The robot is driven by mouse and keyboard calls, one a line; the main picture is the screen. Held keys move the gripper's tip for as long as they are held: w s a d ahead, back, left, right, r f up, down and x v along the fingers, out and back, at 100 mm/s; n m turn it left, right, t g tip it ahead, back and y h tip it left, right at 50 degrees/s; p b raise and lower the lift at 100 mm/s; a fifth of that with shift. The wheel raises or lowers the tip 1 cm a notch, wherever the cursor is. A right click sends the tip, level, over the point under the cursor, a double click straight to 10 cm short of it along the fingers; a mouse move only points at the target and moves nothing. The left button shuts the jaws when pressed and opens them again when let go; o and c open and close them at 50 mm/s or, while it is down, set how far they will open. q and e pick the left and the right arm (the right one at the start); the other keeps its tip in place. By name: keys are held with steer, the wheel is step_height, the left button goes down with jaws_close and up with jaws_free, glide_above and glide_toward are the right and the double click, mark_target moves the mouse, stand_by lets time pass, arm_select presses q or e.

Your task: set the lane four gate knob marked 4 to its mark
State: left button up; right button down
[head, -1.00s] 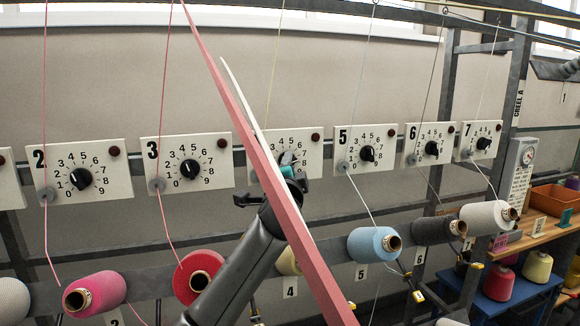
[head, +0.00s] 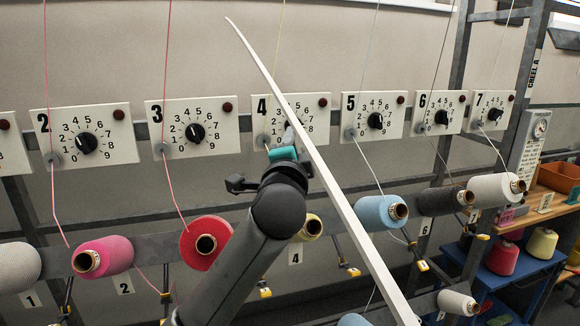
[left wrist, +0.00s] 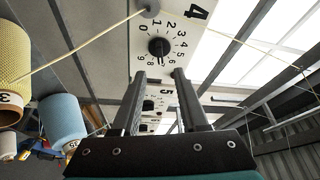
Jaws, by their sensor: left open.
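The white gate panel marked 4 (head: 312,107) hangs in the middle of the row in the head view. Its dial shows only in part behind my left gripper (head: 285,148) and a white strip. In the left wrist view the lane four knob (left wrist: 159,47) is dark and round on its numbered dial; I cannot read its pointer surely. My left gripper also shows there (left wrist: 160,74), with its two fingers apart and empty. The knob appears just beyond the fingertips, between their lines; contact is not visible. My right gripper is not in view.
Panel 3 (head: 215,110) and panel 5 (head: 358,102) flank panel 4. Yarn cones, including a red one (head: 197,262) and a blue one (head: 372,212), sit below. Threads run up past the panels. A long white strip (head: 330,180) crosses the head view diagonally.

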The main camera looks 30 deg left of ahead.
arm_select(q)
steer(key=b+v, duration=0.1)
steer(key=v, duration=0.6)
stand_by(0.4)
